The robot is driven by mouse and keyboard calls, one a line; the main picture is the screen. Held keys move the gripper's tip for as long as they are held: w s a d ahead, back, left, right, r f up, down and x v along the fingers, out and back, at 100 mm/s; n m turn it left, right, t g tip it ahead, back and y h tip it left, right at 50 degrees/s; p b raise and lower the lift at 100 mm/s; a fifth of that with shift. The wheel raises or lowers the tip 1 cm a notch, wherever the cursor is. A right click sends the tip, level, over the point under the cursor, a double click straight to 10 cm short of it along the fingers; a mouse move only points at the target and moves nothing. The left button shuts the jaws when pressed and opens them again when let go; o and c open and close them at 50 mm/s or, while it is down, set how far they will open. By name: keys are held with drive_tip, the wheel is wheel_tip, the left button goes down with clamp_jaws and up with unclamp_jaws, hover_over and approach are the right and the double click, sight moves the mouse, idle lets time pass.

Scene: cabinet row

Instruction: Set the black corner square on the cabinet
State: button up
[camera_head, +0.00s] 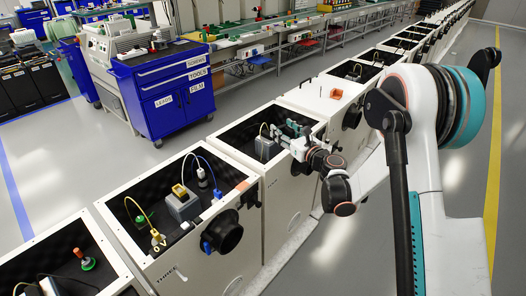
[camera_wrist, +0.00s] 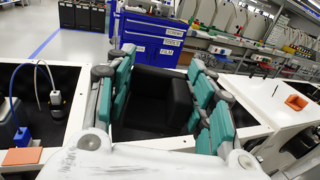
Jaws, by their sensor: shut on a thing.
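My gripper (camera_head: 290,130) reaches over the open top of a white cabinet (camera_head: 278,193) in the middle of the row. In the wrist view, the teal-padded fingers of my gripper (camera_wrist: 157,75) stand apart with a dark, angular piece between them, which looks like the black corner square (camera_wrist: 180,102). The gripper is shut on it. The piece blends with the cabinet's black lining, so its lower edge and its height above the cabinet are hard to tell. In the head view I cannot make it out.
A grey box (camera_head: 265,148) with a cable sits inside this cabinet. The nearer cabinet holds a grey-yellow box (camera_head: 182,204) and cables. The farther cabinet has a white closed top with an orange tray (camera_head: 336,94). A blue tool cart (camera_head: 165,88) stands behind the row.

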drive_tip(key=a+f+n+g+y+b, duration=0.1)
drive_tip(key=a+f+n+g+y, duration=0.2)
drive_tip(key=a+f, duration=0.3)
drive_tip(key=shift+s+a+f+g+y, duration=0.15)
drive_tip(key=shift+a+g+y, duration=0.2)
drive_tip(key=shift+g+y, duration=0.05)
drive_tip(key=shift+f, duration=0.1)
wheel_tip(320, 180, down, 2)
drive_tip(key=b, duration=0.2)
drive_tip(key=shift+f+b, duration=0.25)
drive_tip(key=shift+b, duration=0.1)
drive_tip(key=shift+d+f, duration=0.1)
drive_tip(key=shift+f, duration=1.85)
drive_tip(key=shift+f, duration=0.2)
drive_tip(key=o, duration=1.1)
drive_tip(key=shift+c, duration=0.2)
drive_tip(key=shift+s+d, duration=0.1)
